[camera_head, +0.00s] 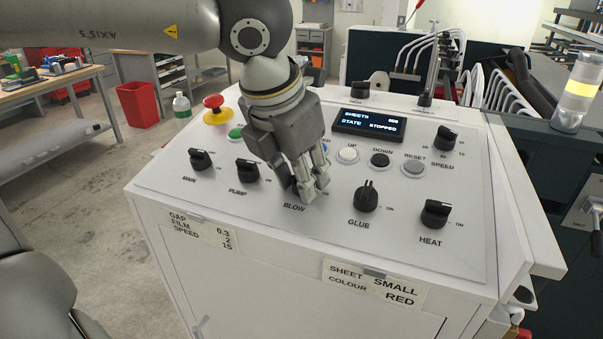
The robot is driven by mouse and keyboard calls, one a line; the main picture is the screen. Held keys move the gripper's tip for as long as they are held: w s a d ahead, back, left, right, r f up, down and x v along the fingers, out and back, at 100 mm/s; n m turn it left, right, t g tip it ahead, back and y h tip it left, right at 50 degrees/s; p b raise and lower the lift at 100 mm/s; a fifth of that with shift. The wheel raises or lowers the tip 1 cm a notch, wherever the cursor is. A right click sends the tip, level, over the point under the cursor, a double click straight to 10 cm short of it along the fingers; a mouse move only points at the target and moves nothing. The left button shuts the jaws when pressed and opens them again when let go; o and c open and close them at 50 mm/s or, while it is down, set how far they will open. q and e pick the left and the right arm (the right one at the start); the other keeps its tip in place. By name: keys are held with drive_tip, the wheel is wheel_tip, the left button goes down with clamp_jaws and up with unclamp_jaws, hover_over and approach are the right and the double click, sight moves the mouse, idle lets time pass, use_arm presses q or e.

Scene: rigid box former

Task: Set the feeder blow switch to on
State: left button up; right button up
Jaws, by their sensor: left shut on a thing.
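The control panel (330,222) is a light sloped top on a white cabinet. My left gripper (306,192) reaches down onto it just above the BLOW label (293,208). Its fingers are shut on the blow switch, and they hide the knob, so I cannot tell which way it points. The PUMP knob (247,171) is to the left of the gripper and the GLUE knob (366,197) to its right. My right gripper is not in view.
The MAIN knob (200,159) and HEAT knob (435,213) stand at the ends of the row. Behind are a red emergency button (213,102), a green button (236,133), a display (369,123) reading STOPPED, and the SPEED knob (446,138).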

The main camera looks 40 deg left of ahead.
use_arm(q)
drive_tip(key=o, duration=1)
drive_tip(key=v, duration=1.2)
drive_tip(key=shift+r, duration=0.1)
